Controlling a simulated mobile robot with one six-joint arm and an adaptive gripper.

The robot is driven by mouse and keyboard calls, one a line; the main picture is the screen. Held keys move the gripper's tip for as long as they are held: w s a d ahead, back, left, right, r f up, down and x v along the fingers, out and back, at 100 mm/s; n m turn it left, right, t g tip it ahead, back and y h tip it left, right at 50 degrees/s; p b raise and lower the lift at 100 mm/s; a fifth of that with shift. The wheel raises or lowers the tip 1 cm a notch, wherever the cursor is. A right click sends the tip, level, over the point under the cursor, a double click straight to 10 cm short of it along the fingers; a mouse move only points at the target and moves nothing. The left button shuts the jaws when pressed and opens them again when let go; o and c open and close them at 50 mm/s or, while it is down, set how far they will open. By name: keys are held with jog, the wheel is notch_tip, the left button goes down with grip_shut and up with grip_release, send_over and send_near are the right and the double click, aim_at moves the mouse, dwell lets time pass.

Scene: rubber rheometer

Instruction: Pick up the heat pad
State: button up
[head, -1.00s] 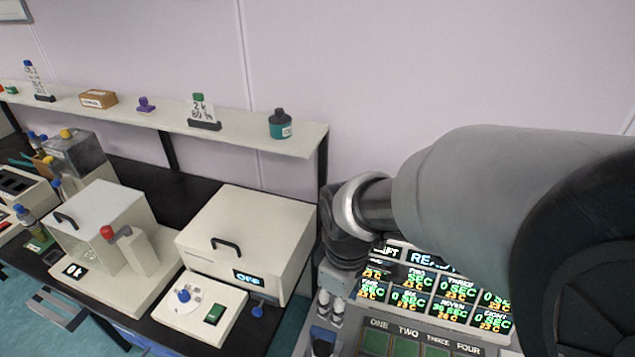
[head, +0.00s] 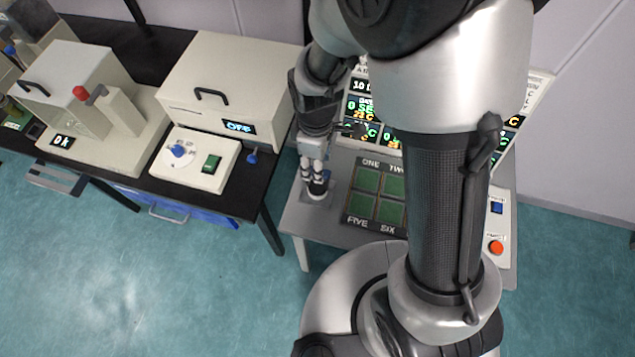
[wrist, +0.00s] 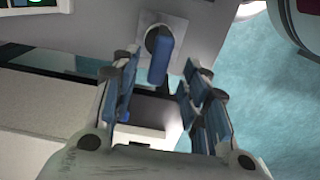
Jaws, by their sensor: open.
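A blue upright grip (wrist: 160,60) on a dark round base sits on a pale square plate at the left edge of a grey console. I take it for the heat pad, but its label does not show. In the head view the dark base (head: 317,189) shows just below my gripper (head: 314,168), which points down over it. In the wrist view my open gripper (wrist: 158,82) has blue-faced fingers spread to the left and right of the grip's near end. No contact is visible. My arm hides much of the console in the head view.
The console has green numbered squares (head: 365,180), lit displays (head: 362,108) and an orange button (head: 496,247). To its left, a black bench (head: 262,172) holds a white box reading OFF (head: 237,80) and a dial unit (head: 195,160). A gap separates bench and console.

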jog(key=f+b, duration=0.2)
jog(key=f, duration=0.3)
jog(key=shift+d+f, duration=0.2)
jog(key=shift+c, duration=0.3)
grip_shut()
jog(key=shift+r, duration=0.1)
dwell(0.7)
